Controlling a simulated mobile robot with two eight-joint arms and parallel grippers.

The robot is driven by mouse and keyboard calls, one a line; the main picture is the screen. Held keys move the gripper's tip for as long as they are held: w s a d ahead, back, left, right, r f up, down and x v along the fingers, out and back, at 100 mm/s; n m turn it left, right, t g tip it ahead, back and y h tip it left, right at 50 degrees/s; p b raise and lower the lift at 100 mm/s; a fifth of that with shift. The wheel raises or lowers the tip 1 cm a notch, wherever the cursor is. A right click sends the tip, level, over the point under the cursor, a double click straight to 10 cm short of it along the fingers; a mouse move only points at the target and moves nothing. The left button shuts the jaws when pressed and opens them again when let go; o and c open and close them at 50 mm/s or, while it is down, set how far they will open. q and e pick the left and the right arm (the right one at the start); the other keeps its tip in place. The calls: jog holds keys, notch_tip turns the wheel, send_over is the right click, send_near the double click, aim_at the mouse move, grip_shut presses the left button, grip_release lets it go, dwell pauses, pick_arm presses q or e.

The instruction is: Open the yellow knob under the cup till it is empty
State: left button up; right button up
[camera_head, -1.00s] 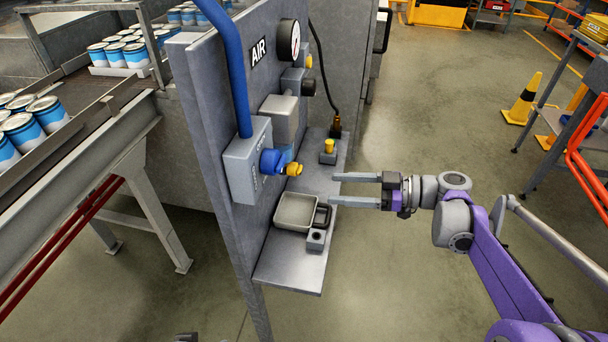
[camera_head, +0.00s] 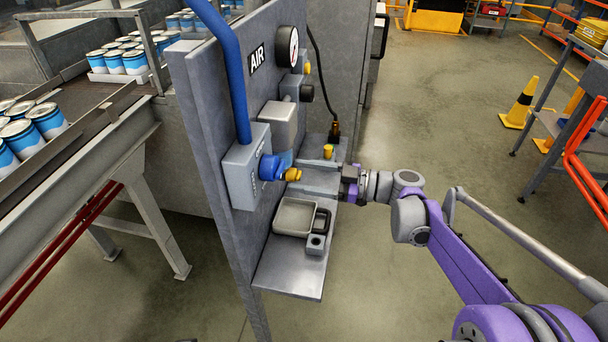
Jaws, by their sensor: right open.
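The yellow knob (camera_head: 292,174) sits at the outer end of a blue cup-like part (camera_head: 274,166) beside the grey box on the panel. My right gripper (camera_head: 302,177) is open, its two grey fingers pointing left toward the panel. The fingertips are close to the yellow knob, one on its far side and one on its near side in the picture. I cannot tell whether they touch it. The cup's contents cannot be made out. My left gripper is not in view.
Below the fingers, a shelf (camera_head: 284,278) carries a grey tray (camera_head: 295,217) and a small block with a hole (camera_head: 315,244). Another yellow-topped fitting (camera_head: 328,152) stands behind the fingers. A pressure gauge (camera_head: 294,46) is higher on the panel.

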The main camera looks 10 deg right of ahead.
grip_shut()
jog(key=shift+m, duration=1.5)
grip_release()
jog(key=v, duration=1)
jog(key=shift+d, duration=0.4)
